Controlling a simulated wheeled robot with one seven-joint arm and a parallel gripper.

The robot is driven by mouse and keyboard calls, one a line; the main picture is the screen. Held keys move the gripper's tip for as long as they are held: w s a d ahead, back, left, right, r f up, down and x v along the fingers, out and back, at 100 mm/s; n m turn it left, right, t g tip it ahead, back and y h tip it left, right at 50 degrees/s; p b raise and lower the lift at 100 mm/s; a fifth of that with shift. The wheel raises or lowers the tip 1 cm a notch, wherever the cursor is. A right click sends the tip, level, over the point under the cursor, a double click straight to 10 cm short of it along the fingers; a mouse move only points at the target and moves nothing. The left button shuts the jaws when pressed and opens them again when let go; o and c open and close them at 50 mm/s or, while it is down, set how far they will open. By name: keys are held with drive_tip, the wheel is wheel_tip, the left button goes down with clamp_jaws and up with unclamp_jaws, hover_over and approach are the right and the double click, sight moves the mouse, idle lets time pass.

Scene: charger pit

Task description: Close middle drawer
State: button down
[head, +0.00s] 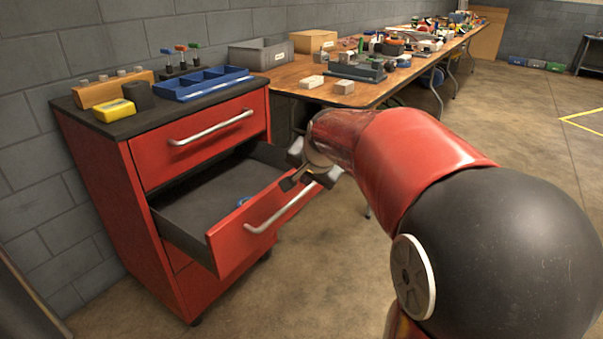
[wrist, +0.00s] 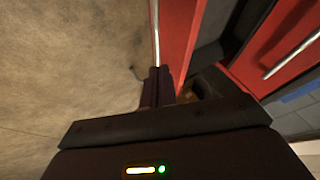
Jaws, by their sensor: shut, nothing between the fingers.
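The middle drawer (head: 230,238) of the red cabinet (head: 95,180) is pulled well out, with its dark inside showing. A small blue item (head: 243,201) lies in it near the front. The drawer has a silver bar handle (head: 268,216) on its red front. My gripper (head: 287,185) is at the upper right part of the drawer front. In the wrist view the shut fingers (wrist: 158,72) reach the end of the handle (wrist: 155,35), beside the red drawer front (wrist: 178,40). I cannot tell whether they touch it.
The top drawer (head: 195,140) is shut. On the cabinet top stand a blue tray (head: 205,84), a yellow block (head: 114,110) and a rack of small tools. A long wooden workbench (head: 300,72) with many items runs along the wall behind. The floor (head: 510,130) at right is clear.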

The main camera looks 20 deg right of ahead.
hover_over(294, 199)
drive_tip(key=s+d, duration=0.1)
drive_tip(key=s, duration=0.1)
wheel_tip(294, 199, down, 4)
drive_tip(key=shift+w+a, duration=0.3)
drive_tip(key=shift+w, duration=0.25)
drive_tip(key=shift+w+a, duration=0.25)
drive_tip(key=shift+w, duration=0.25)
drive_tip(key=shift+w+a, duration=0.3)
drive_tip(key=shift+w, duration=0.15)
drive_tip(key=w+a+p, duration=0.4)
drive_tip(key=w+a, duration=0.7)
drive_tip(key=w, duration=0.4)
drive_tip(key=shift+w+a, duration=0.2)
drive_tip(key=shift+w, duration=0.15)
drive_tip(key=shift+d, duration=0.1)
